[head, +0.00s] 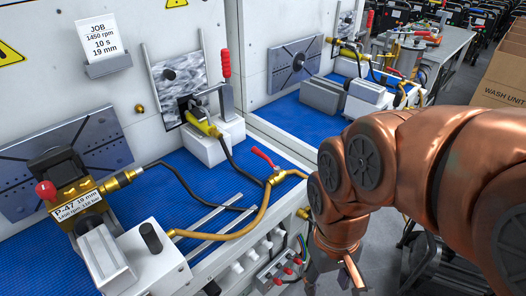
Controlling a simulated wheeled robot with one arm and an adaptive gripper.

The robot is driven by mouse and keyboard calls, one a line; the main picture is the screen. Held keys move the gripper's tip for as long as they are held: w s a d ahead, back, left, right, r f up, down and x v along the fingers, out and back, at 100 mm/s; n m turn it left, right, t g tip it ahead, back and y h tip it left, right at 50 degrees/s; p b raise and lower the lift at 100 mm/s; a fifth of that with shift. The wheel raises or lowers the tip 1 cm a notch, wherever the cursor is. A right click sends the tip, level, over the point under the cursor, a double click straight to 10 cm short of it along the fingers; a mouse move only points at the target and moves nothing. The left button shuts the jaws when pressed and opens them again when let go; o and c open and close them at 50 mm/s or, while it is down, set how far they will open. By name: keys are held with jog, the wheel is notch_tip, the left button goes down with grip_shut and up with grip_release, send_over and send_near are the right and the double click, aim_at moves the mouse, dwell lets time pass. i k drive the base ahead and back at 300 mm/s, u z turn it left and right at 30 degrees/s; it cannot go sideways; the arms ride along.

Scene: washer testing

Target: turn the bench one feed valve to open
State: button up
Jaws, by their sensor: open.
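A brass valve (275,178) with a red lever (263,157) sits in the yellow hose line at the front right of the nearer bench. The lever points up and left, at an angle to the hose (262,208). No bench number is readable, so I cannot tell for sure that this is bench one. My gripper (335,279) is at the bottom edge, below and right of the valve, in front of the bench. It is open, apart from the valve, and partly cut off by the frame.
A panel with red knobs (278,270) is on the bench front beside my gripper. A second bench (305,118) stands behind. A WASH UNIT carton (502,70) is at right.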

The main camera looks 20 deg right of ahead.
aim_at(277, 169)
jog(key=u, duration=0.85)
jog(key=i, duration=0.4)
jog(key=z, duration=0.6)
